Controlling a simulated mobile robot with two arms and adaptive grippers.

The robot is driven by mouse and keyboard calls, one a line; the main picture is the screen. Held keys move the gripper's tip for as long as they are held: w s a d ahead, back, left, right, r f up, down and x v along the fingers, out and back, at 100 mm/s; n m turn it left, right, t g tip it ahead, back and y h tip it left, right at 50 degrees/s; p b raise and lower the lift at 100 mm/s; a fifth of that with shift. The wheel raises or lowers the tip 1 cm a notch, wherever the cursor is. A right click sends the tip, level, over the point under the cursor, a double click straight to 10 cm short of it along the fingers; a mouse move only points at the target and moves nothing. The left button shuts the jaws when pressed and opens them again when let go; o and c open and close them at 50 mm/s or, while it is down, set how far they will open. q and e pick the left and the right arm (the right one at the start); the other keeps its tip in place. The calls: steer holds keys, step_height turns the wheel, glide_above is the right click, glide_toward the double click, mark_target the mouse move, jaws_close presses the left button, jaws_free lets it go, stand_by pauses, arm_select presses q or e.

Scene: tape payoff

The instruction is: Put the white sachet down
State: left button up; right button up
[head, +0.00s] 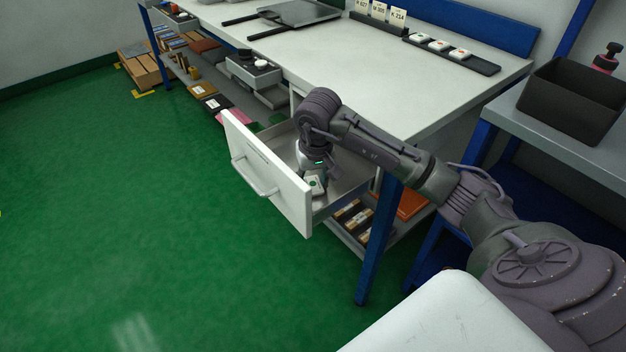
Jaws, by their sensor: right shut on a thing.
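My right gripper (315,176) points down inside an open white drawer (268,178) under the bench. It is shut on the white sachet (316,187), which shows as a small white piece with a green mark at the fingertips. The sachet is low in the drawer, near its front panel. I cannot tell whether it touches the drawer floor. My left gripper is not in view.
The pale bench top (400,85) extends above the drawer, and a blue leg (378,240) stands right of it. A black bin (572,100) sits on the grey side table at right. Green floor (130,220) is clear at left.

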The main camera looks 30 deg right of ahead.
mark_target(315, 191)
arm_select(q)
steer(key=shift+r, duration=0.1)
arm_select(e)
steer(key=shift+f, duration=0.1)
steer(key=o, duration=1.1)
arm_select(q)
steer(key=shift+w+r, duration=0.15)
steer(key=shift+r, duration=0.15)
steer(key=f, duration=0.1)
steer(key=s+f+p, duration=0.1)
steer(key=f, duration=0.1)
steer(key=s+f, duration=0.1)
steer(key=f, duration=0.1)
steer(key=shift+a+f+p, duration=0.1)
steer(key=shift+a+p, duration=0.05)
steer(key=shift+p, duration=0.15)
arm_select(e)
step_height(315, 191, up, 12)
steer(key=s, duration=0.1)
steer(key=shift+s+a, duration=0.25)
steer(key=shift+s, duration=0.1)
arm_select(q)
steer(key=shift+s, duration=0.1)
